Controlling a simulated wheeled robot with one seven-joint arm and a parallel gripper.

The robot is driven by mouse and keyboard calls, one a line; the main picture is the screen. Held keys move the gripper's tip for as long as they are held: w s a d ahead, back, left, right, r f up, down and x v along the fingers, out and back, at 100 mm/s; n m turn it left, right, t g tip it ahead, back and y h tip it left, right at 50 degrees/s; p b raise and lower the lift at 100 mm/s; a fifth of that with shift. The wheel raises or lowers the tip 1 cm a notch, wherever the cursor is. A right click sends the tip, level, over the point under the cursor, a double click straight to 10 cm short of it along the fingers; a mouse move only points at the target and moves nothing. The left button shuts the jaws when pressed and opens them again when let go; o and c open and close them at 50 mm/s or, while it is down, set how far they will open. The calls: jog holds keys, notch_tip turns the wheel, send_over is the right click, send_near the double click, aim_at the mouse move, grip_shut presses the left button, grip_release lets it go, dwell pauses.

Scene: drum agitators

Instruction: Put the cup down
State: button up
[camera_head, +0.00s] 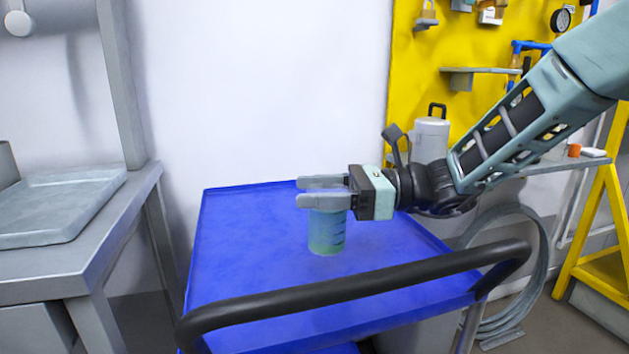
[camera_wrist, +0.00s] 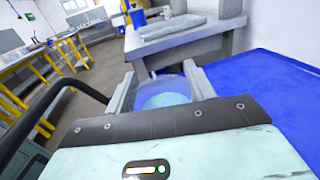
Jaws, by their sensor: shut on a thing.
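The cup (camera_head: 327,234) is clear and bluish-green, with dark marks on its side. It is upright over the blue cart top (camera_head: 232,270); I cannot tell for sure whether its base touches the surface. My gripper (camera_head: 322,191) comes in level from the right and is shut on the cup near its rim, one finger on each side. In the wrist view the cup (camera_wrist: 164,95) sits between the two fingers (camera_wrist: 160,88), its round rim and pale blue inside showing. The fingers hide part of the rim in the head view.
The cart's black handle (camera_head: 350,290) runs along the near side. The blue top around the cup is clear. A grey bench with a tray (camera_head: 60,208) stands at left. A grey canister (camera_head: 431,138) stands behind my arm, before a yellow tool board (camera_head: 420,60).

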aim_at(309, 215)
jog(key=shift+f+b, duration=0.5)
jog(key=shift+f, duration=1.5)
jog(key=shift+f, duration=0.15)
jog(key=o, duration=1.4)
jog(key=shift+o, duration=0.2)
jog(key=shift+d, duration=0.25)
jog(key=d, duration=0.4)
jog(key=d+p, duration=0.1)
jog(key=d, duration=0.6)
jog(key=shift+w+d+p, duration=0.3)
